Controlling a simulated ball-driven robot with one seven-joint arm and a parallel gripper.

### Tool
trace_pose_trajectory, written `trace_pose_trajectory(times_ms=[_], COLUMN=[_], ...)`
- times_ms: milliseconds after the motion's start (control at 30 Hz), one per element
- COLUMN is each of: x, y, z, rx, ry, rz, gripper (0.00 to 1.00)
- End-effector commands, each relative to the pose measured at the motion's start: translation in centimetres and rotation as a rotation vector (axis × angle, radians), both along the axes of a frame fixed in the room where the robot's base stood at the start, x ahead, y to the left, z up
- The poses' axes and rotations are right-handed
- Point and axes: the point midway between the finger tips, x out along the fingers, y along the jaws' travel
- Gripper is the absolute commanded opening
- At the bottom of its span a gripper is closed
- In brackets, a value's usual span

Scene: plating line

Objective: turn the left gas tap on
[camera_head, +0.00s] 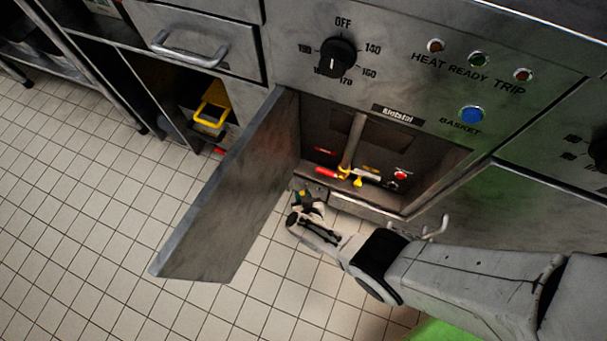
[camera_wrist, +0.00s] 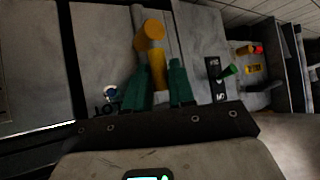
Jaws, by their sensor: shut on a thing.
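In the wrist view, my gripper (camera_wrist: 160,90) has two green fingertips closed on a yellow handle (camera_wrist: 153,30), which stands up between them with a round top. I cannot tell which way the held handle is turned. Inside the cabinet are a red handle (camera_head: 327,172) and a yellow tap part (camera_head: 358,182) by a vertical pipe (camera_head: 352,143).
The open cabinet door (camera_head: 220,205) stands out left of my gripper. A red button (camera_head: 400,175) is at the right inside the cabinet. A black dial (camera_head: 337,57) and a blue basket button (camera_head: 471,115) are above. Tiled floor (camera_head: 80,230) is clear at the left.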

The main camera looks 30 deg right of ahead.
Motion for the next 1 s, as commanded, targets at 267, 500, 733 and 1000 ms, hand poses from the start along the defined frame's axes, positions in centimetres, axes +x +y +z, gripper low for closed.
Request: trace_pose_trajectory(times_ms=[267, 500, 733, 1000], x=[0.13, 0.15, 0.21, 0.17], y=[0.01, 0.10, 0.11, 0.14], z=[0.07, 0.13, 0.19, 0.19], rx=[-0.034, -0.043, -0.044, -0.043], ry=[0.051, 0.062, 0.061, 0.061], rz=[-0.008, -0.005, -0.005, -0.004], gripper=[0.00, 0.00, 0.00, 0.45])
